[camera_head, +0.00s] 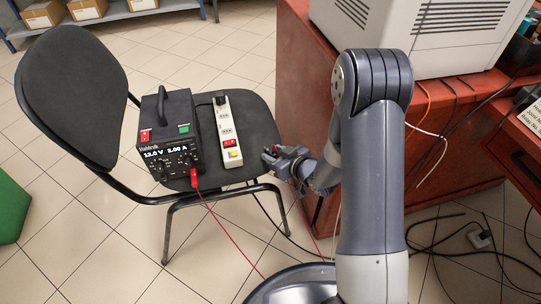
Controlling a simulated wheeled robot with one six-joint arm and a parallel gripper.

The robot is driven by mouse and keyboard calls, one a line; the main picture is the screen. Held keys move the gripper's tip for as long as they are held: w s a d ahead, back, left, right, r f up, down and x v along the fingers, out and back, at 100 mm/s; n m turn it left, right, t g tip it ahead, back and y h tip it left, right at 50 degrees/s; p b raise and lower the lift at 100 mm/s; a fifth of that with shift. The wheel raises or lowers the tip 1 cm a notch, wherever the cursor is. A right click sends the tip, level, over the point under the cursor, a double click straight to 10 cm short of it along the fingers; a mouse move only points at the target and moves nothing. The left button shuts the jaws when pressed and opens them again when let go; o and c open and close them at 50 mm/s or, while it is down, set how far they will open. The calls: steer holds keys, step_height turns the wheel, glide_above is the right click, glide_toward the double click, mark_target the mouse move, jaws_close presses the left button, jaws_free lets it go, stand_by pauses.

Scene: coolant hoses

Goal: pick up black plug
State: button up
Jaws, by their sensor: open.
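A black plug (220,99) sits in the far end of the white power strip (227,126) on the chair seat. A black power supply (170,135) with a lit display stands left of the strip. A red plug (194,178) is at its lower front, with a red lead hanging to the floor. My gripper (268,157) is over the right edge of the seat, right of the strip's near end and apart from the black plug at the far end. Its fingers are small here, and I cannot tell what lies between or behind them.
The black chair (75,90) has its backrest at the left. A reddish cabinet (305,90) with a light grey machine (440,35) stands at the right. Dark cables (445,235) lie on the tiles at the lower right. The floor behind the chair is mostly clear.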

mark_target(274, 155)
steer(key=shift+w+a+f, duration=0.15)
steer(key=shift+w+a, duration=0.1)
steer(key=shift+c, duration=0.3)
jaws_close()
step_height(274, 155, up, 10)
steer(key=p, duration=0.4)
